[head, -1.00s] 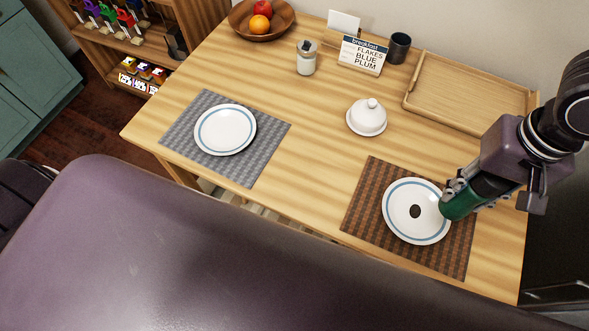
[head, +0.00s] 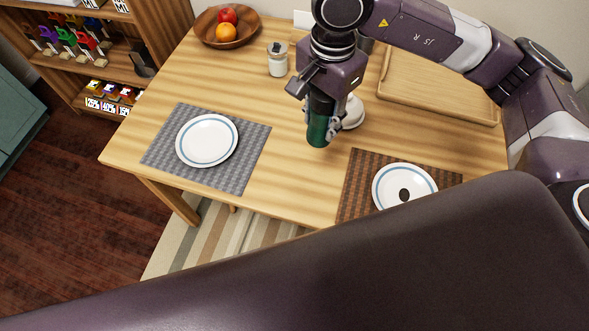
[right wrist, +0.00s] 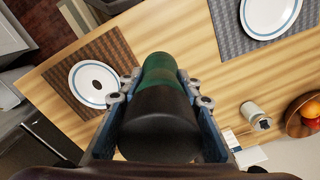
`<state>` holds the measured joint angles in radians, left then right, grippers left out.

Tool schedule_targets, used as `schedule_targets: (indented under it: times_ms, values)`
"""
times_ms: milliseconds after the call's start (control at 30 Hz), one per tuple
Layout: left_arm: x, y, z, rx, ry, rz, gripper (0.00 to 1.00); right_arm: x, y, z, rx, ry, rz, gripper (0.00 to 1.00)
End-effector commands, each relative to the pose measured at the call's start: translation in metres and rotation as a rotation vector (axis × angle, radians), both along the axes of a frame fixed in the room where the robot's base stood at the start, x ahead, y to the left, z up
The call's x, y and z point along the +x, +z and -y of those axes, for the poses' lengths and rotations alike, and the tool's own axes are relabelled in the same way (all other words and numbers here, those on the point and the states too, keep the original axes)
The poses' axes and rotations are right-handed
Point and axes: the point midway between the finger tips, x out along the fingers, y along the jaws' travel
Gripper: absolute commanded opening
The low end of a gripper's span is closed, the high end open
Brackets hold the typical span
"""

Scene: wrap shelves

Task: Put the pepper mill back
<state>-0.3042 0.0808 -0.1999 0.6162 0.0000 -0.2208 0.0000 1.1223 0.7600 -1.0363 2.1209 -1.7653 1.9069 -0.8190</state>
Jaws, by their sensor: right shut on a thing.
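A green cylinder with a dark end, seemingly the pepper mill (head: 319,133), is in my right gripper (head: 321,118). In the right wrist view the mill (right wrist: 160,72) lies between both fingers of the gripper (right wrist: 159,82), its dark end toward the camera. In the head view it is roughly upright over the bare middle of the table, between the two placemats; I cannot tell whether it touches the wood. My right gripper partly hides a white domed dish (head: 353,112) behind it. My left gripper is not in view.
A grey placemat (head: 254,160) with a plate lies left, a brown one (head: 354,180) with a plate bearing a dark oval lies right. A lidded jar (head: 278,62), fruit bowl (head: 208,32) and wooden tray (head: 430,92) stand behind. A shelf (head: 88,60) is at far left.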

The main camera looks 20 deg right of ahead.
Motion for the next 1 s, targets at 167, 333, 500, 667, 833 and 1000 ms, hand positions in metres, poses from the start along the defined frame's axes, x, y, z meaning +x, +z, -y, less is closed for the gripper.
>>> schedule_targets:
  times_ms: [167,333,500,667,833,1000]
  values:
    - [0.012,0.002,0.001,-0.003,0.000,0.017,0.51,0.012,-0.002,-0.009,0.010,-0.387,-0.001,0.00]
    - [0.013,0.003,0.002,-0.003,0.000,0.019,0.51,0.021,-0.004,-0.017,0.018,-0.763,-0.004,0.00]
    - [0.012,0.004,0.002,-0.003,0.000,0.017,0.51,0.030,-0.008,-0.025,0.022,-1.139,-0.010,0.00]
    - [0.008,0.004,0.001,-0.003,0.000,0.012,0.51,0.036,-0.010,-0.031,0.022,-1.445,-0.015,0.00]
    - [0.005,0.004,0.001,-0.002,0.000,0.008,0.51,0.040,-0.012,-0.034,0.020,-1.654,-0.018,0.00]
    - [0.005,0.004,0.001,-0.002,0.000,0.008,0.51,0.041,-0.019,-0.036,0.018,-1.731,-0.021,0.00]
